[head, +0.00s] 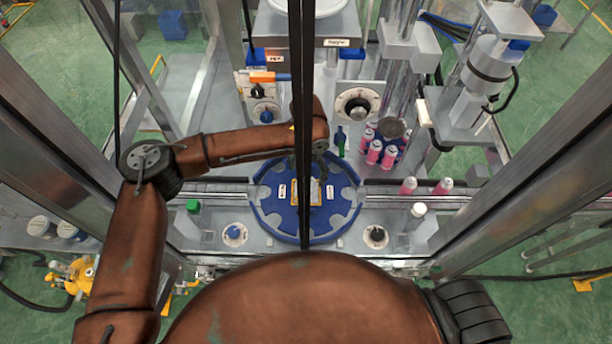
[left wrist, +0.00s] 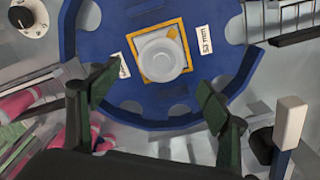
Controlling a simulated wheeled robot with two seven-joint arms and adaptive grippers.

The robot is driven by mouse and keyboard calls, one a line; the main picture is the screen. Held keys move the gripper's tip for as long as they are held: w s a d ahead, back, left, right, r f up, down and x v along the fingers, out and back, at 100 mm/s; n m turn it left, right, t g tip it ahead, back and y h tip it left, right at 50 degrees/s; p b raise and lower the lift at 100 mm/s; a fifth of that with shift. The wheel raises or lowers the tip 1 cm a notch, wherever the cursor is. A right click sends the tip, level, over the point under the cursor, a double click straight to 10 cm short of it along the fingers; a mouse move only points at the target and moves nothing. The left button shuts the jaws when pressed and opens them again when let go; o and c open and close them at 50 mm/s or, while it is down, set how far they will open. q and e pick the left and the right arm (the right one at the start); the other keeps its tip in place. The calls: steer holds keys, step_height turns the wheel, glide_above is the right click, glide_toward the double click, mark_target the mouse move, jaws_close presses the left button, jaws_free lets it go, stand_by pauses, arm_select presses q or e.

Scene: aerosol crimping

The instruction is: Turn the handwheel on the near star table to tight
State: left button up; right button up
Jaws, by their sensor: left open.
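The blue star table (head: 345,208) lies flat in the middle of the head view, with scalloped edges and white labels. It also fills the upper left wrist view (left wrist: 105,40). At its centre a pale round handwheel (left wrist: 163,58) sits on a yellow-edged square plate (left wrist: 146,70), with a small yellow mark at its upper right. In the head view a dark post and my arm partly cover this centre. My left gripper (left wrist: 155,88) is open and empty, its two dark green fingers apart above the table, in front of the handwheel and not touching it. My right gripper is not in view.
Pink cans (head: 374,152) stand behind the table to the right, with more on the conveyor (head: 440,187). A dial with a black knob (head: 358,106) is behind. A blue knob (head: 235,234) and a black knob (head: 376,235) flank the table's front. A dark vertical post (head: 303,110) crosses the view.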

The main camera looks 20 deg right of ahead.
mark_target(306, 184)
arm_select(q)
step_height(306, 184, down, 6)
steer(key=shift+w+a+f+p, duration=0.1)
steer(key=shift+f+p, duration=0.05)
steer(key=shift+p, duration=0.2)
steer(key=c, duration=1.2)
